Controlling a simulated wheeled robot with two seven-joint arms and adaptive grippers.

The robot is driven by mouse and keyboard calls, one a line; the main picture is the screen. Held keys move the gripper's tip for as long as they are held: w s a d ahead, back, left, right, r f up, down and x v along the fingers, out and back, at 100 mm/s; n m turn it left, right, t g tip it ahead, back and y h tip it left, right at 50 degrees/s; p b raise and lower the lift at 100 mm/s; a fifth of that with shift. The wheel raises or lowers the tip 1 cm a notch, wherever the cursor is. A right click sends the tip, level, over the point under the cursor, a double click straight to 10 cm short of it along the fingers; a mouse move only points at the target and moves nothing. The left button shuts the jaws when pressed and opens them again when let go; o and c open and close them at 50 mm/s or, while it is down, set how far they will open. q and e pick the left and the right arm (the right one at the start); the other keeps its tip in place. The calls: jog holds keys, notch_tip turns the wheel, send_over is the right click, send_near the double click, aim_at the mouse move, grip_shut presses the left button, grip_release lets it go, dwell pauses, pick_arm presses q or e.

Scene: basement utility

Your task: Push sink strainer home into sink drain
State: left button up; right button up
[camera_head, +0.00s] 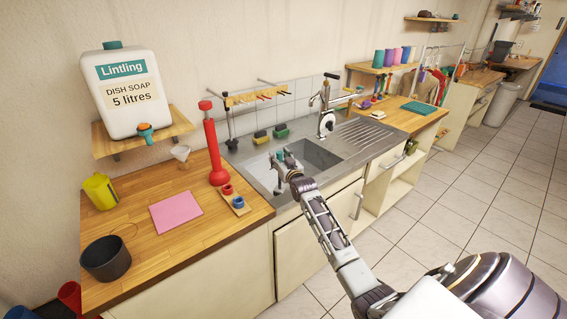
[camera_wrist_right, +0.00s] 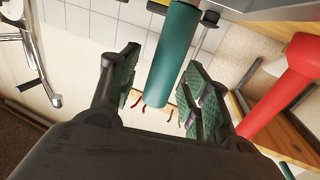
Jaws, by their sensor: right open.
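A teal upright cylinder (camera_wrist_right: 172,58), apparently the grip of the sink strainer, stands between the fingers of my right gripper in the right wrist view. My right gripper (camera_head: 284,160) is open at the left part of the sink (camera_head: 262,178) in the head view. Its green-padded fingers (camera_wrist_right: 160,78) are on either side of the teal cylinder, with gaps visible. A small bit of teal (camera_head: 279,155) shows at the fingers in the head view. The lower part of the strainer and the drain cannot be made out. My left gripper is not in view.
A red plunger-like tool (camera_head: 213,150) stands left of the sink; it also shows in the right wrist view (camera_wrist_right: 285,90). The faucet (camera_head: 326,120) and sponges (camera_head: 270,133) are behind. The basin (camera_head: 318,157) to the right looks empty.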

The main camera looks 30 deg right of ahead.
jog(key=s+a, duration=0.2)
jog(key=s, duration=0.9)
jog(key=shift+s, duration=0.4)
jog(key=shift+a, duration=0.1)
dwell(0.6)
dwell(0.7)
